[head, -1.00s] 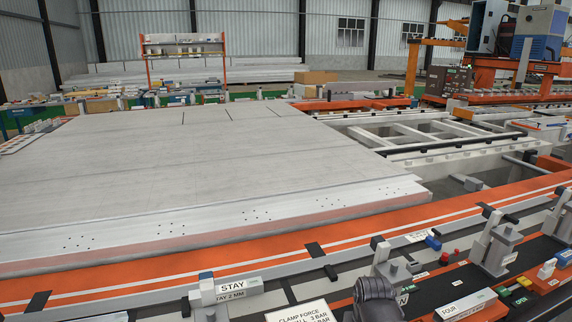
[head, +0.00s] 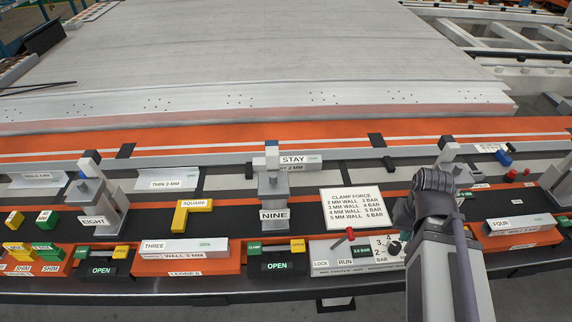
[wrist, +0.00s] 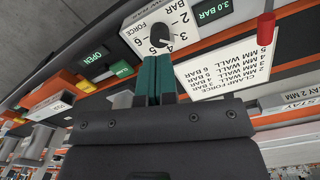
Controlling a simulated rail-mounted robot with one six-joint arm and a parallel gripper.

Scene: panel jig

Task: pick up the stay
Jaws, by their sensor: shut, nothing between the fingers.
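The stay (head: 313,162) is a pale grey bar labelled STAY and STAY 2 MM. In the head view it lies on the rail strip behind the clamp marked NINE (head: 273,195), whose post stands at its left end. The stay's label also shows at the right edge of the wrist view (wrist: 299,97). My gripper (wrist: 153,60) shows two teal fingers pressed together with nothing between them. They point at the clamp-force panel, near its dial (wrist: 160,34), apart from the stay. In the head view my arm hides the fingers.
A clamp force sign (head: 357,206) stands right of clamp NINE. A control panel with a dial and red lever (head: 343,240) is in front. Clamp EIGHT (head: 100,205), a yellow square (head: 190,214) and bar THREE (head: 183,248) are left. A large panel (head: 270,55) lies behind.

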